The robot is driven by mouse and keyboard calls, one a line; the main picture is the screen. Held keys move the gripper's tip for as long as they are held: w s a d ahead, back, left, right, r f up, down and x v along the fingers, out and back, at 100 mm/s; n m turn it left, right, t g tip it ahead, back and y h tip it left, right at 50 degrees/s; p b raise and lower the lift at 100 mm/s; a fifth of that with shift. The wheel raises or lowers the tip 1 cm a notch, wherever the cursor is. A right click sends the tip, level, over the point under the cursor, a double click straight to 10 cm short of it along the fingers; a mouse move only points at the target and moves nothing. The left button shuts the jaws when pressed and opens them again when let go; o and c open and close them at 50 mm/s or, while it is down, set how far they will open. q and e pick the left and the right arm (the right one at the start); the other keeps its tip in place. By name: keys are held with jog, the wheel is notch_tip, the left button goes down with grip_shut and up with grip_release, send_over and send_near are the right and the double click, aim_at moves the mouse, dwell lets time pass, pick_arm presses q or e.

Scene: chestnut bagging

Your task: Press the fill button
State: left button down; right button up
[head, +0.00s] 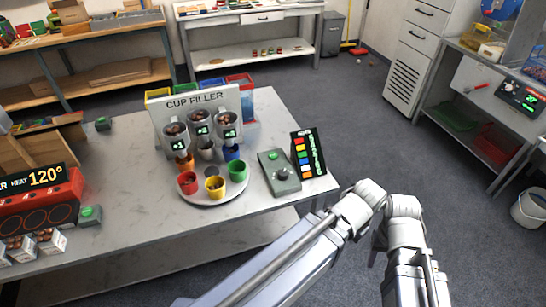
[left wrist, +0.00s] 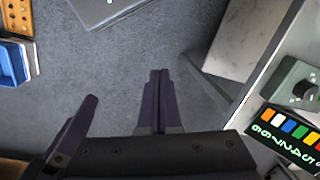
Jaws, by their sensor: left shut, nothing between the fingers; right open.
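The cup filler (head: 195,110) stands on the white table, with several hoppers of brown nuts above coloured cups. Beside it is a grey control box (head: 291,186) with a small green button (head: 272,156) and a dark knob. The box also shows at the right of the left wrist view (left wrist: 286,76), knob visible. My left gripper (left wrist: 158,75) is shut and empty, over floor beside the table, apart from the box. It is hidden in the head view. My right gripper (head: 379,239) is mostly hidden among my arm links, right of the table; its fingers are hard to make out.
A colour-coded display (head: 308,155) stands beside the box at the table's right edge. Other green-button boxes (head: 103,123) (head: 90,215) stand at the left. A red heater (head: 40,205) is at far left. Floor is open right of the table; a bucket (head: 530,208) stands at far right.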

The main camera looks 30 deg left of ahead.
pick_arm(q)
jog(key=w+a+n+t+h, duration=0.25)
jog(key=w+a, duration=0.35)
jog(key=w, duration=0.5)
notch_tip(320, 180, up, 6)
jog(key=n+t+y+b, duration=0.1)
jog(key=n+t+y, duration=0.1)
jog(key=n+t, duration=0.7)
send_over(272, 157)
jog(key=n+g, duration=0.2)
jog(key=shift+f+m+h, duration=0.2)
jog(key=shift+m+h, duration=0.05)
jog(key=shift+f, duration=0.1)
notch_tip(272, 157, down, 9)
jog(key=b, duration=0.9)
